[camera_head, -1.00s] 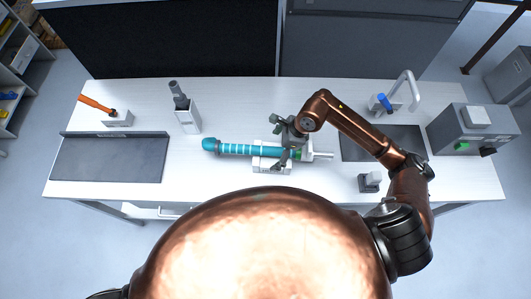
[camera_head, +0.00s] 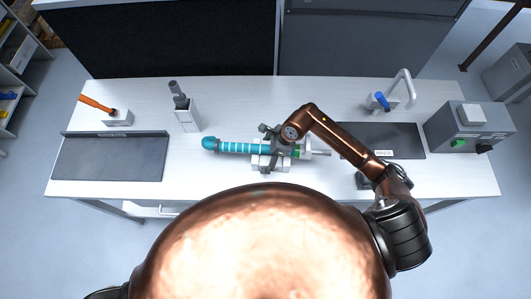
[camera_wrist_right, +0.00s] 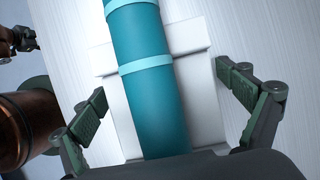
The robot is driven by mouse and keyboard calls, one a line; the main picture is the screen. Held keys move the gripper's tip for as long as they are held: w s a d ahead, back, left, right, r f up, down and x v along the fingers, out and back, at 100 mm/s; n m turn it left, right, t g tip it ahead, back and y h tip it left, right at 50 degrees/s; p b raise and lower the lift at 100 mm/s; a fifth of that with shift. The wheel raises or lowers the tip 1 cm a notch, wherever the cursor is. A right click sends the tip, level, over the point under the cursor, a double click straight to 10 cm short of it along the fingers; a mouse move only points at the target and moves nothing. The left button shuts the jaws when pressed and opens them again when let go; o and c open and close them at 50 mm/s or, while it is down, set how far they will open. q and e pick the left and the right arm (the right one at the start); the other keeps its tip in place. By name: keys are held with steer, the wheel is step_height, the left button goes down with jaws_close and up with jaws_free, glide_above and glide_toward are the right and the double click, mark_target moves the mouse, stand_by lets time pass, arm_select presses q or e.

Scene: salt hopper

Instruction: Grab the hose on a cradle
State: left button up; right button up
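The teal hose (camera_head: 236,148) with light bands lies across the white cradle (camera_head: 284,165) at the middle of the table. Its rounded end points left. My right gripper (camera_head: 267,148) is over the hose at the cradle. In the right wrist view the hose (camera_wrist_right: 146,75) runs between the two spread fingers of the right gripper (camera_wrist_right: 160,88), with a gap on both sides. The white cradle (camera_wrist_right: 189,38) shows beneath the hose. The hose's right part is partly hidden by my right wrist.
A dark tray (camera_head: 110,160) and an orange-handled tool (camera_head: 95,103) are at left. A white holder (camera_head: 188,118) stands behind the hose. At right are a dark mat (camera_head: 400,138), a blue-handled tap (camera_head: 381,101) and a grey box (camera_head: 468,128).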

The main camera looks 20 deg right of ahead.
steer(key=c, duration=1.5)
steer(key=shift+c, duration=0.2)
steer(key=shift+r, duration=0.2)
